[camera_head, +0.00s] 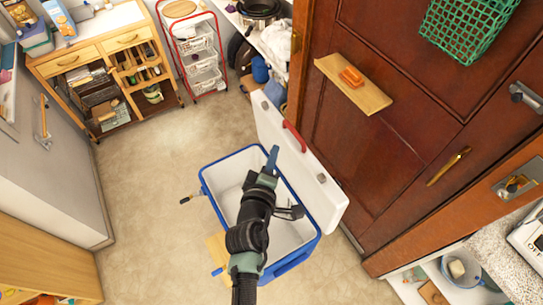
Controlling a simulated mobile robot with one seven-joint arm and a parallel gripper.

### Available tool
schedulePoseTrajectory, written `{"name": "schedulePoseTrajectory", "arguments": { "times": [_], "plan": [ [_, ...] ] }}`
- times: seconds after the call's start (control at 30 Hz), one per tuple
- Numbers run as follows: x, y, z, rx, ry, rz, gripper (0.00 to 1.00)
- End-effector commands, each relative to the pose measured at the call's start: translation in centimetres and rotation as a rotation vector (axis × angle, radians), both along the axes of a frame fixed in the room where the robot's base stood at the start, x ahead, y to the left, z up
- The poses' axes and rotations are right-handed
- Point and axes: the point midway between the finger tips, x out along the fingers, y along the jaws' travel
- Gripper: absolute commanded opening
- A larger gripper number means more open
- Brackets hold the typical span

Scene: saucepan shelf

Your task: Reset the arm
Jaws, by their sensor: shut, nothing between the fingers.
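My arm rises from the bottom edge of the head view, black with grey-green bands. My gripper (272,158) is at its upper end, with the blue-grey fingers close together and nothing held. It appears over an open cooler (226,167), which has white insides and a blue rim. My arm hides part of the cooler's inside. I cannot tell the gripper's height above the cooler.
The cooler's white lid (312,187) stands open on its right, beside the red-brown door (400,120). A wooden ledge with an orange block (352,76) is on the door. A wooden cart (95,50) and red rack (200,60) stand behind. The floor (145,190) at left is clear.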

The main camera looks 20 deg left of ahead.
Motion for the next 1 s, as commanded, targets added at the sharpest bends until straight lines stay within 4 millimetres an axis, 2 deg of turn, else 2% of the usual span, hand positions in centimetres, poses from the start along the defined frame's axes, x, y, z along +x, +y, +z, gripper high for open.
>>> {"name": "schedulePoseTrajectory", "arguments": {
  "times": [0.13, 0.37, 0.47, 0.57, 0.67, 0.7, 0.77, 0.8, 0.87, 0.9, 1.0],
  "plan": [
    [-1.1, -0.2, 0.4, -0.001, 0.000, 0.001, 0.00],
    [-1.4, -0.3, 0.5, -0.001, 0.000, 0.001, 0.00],
    [0.0, -0.7, 2.9, 0.055, -0.039, -0.027, 0.00],
    [2.4, -1.9, 7.9, 0.179, -0.112, -0.076, 0.00],
    [4.5, -3.7, 14.9, 0.353, -0.213, -0.126, 0.00],
    [5.1, -4.5, 17.8, 0.426, -0.254, -0.140, 0.00],
    [5.4, -5.8, 22.3, 0.536, -0.318, -0.151, 0.00],
    [5.4, -6.7, 25.3, 0.611, -0.363, -0.153, 0.00],
    [5.0, -8.0, 29.7, 0.720, -0.428, -0.146, 0.00],
    [4.4, -8.9, 32.6, 0.792, -0.472, -0.135, 0.00],
    [1.9, -11.0, 39.5, 0.968, -0.580, -0.084, 0.00]
  ]
}}
